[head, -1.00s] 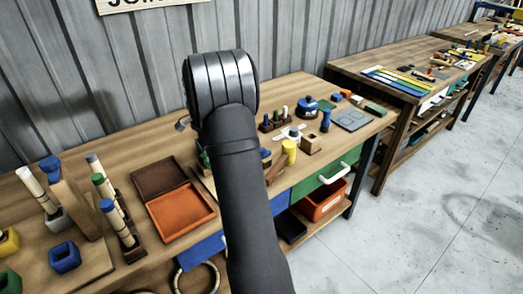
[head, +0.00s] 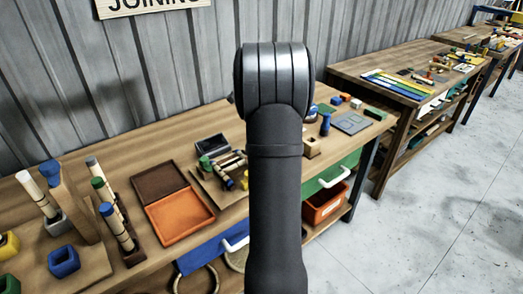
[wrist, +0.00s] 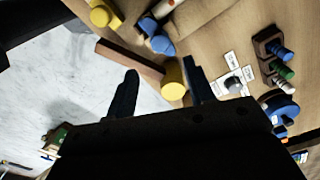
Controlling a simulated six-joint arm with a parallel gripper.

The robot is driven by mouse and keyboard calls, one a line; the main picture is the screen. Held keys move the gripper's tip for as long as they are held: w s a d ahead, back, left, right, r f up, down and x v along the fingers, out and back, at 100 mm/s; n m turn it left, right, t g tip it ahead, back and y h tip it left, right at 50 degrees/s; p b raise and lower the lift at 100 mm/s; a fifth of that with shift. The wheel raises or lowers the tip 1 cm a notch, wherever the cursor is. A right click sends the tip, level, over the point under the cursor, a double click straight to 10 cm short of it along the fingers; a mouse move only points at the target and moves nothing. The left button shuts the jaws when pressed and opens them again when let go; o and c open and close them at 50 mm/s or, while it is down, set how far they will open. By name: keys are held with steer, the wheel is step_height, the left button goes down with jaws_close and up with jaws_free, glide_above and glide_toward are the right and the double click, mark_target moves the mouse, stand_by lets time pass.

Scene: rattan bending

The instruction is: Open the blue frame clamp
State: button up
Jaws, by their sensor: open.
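A blue clamp-like piece (wrist: 160,44) lies by a pale rod on a wooden board near the top of the wrist view. It looks like the blue frame clamp, but whether it is shut cannot be told. A mallet with a yellow head (wrist: 173,78) shows between and beyond the fingers. In the head view my arm hides the gripper and the blue piece.
A rack of coloured-handled tools (wrist: 275,58) and a round blue item (wrist: 281,110) stand right of the gripper in the wrist view. A holder with upright rods (head: 118,235) stands further left.

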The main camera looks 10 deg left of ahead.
step_height(320, 180, down, 9)
steer(key=shift+r, duration=0.2)
steer(key=c, duration=1)
